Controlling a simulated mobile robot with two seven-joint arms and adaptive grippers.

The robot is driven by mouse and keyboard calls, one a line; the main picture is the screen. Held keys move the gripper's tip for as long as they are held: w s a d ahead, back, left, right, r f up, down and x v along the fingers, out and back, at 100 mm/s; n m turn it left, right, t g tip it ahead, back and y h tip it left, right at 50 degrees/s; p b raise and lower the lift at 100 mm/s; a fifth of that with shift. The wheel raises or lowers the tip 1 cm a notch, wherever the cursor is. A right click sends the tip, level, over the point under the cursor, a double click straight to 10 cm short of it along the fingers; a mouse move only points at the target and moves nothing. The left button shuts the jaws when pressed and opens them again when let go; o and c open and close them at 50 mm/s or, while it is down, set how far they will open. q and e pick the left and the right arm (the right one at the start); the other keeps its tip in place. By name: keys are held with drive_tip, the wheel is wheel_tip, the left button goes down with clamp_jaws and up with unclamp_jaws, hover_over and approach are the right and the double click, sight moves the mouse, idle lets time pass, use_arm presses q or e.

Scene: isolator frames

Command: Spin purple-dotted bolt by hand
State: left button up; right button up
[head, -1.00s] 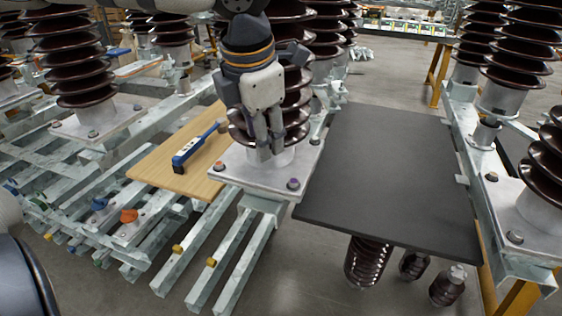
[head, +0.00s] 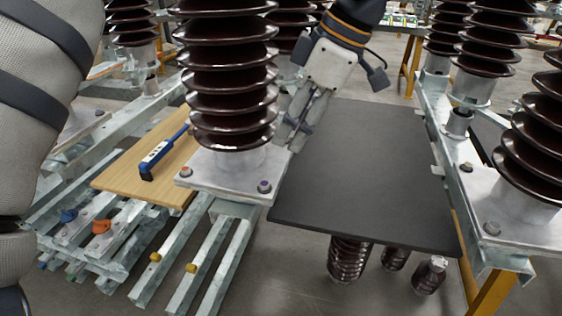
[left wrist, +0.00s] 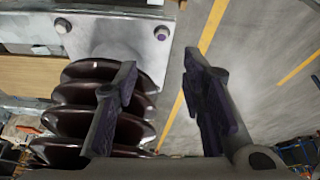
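The purple-dotted bolt (head: 264,186) stands at the front right corner of the pale metal base plate (head: 222,178) under the middle brown insulator (head: 230,85). It also shows in the left wrist view (left wrist: 161,33), near the plate's corner, beyond my fingers. My right gripper is out of view.
A dark board (head: 370,180) lies right of the plate. A wooden board (head: 125,180) with a blue-handled tool (head: 163,152) lies left. Metal rails (head: 190,260) run in front. The insulator's ribs stand close beside my gripper. My arm fills the left edge.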

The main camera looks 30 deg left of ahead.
sight(265, 184)
use_arm(q)
drive_tip(key=x, duration=1.1)
drive_tip(key=shift+s+f+p, duration=0.15)
drive_tip(key=shift+f+p, duration=0.2)
drive_tip(key=shift+f, duration=0.05)
clamp_jaws()
